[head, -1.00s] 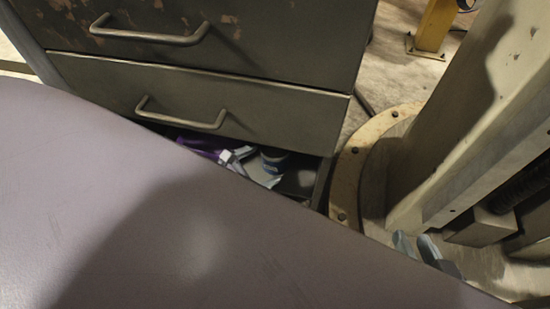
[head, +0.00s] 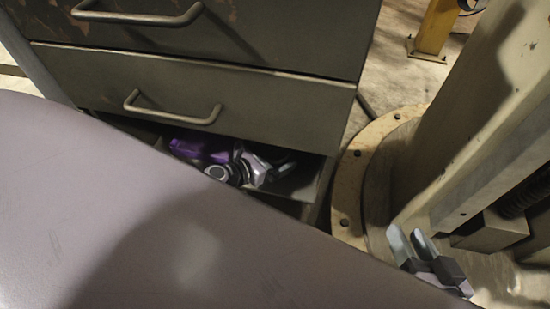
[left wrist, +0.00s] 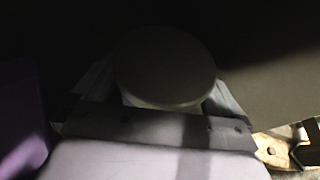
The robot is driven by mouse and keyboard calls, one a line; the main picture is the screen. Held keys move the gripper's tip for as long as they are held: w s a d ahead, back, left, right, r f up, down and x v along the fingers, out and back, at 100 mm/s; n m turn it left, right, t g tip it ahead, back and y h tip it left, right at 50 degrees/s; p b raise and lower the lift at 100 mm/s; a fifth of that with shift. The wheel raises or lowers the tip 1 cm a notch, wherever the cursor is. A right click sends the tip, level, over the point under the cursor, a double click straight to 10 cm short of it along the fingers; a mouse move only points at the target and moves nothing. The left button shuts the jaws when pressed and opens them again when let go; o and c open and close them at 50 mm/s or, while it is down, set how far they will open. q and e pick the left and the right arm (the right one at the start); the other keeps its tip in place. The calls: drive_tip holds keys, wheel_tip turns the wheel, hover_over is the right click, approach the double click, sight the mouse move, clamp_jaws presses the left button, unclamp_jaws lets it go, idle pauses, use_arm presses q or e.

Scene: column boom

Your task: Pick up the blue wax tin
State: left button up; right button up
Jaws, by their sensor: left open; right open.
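The tin shows in the left wrist view as a dark round lid (left wrist: 165,65), so shaded that its blue does not show. My left gripper (left wrist: 160,92) is open, with one finger on each side of the tin. I cannot tell whether the fingers touch it. In the head view my left gripper (head: 272,168) is inside the open space below the lower drawer, and I cannot make out the tin there. My right gripper (head: 407,238) is open and empty, low at the right beside the column.
A drawer cabinet (head: 250,105) with bar handles stands above the open space. A thick column (head: 490,110) on a round bolted base (head: 345,190) rises at the right. My own large grey-mauve body part covers the lower left of the head view.

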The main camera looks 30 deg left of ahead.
use_arm(q)
drive_tip(key=shift+w, duration=0.1)
drive_tip(key=c, duration=1.1)
drive_tip(key=shift+r, duration=0.2)
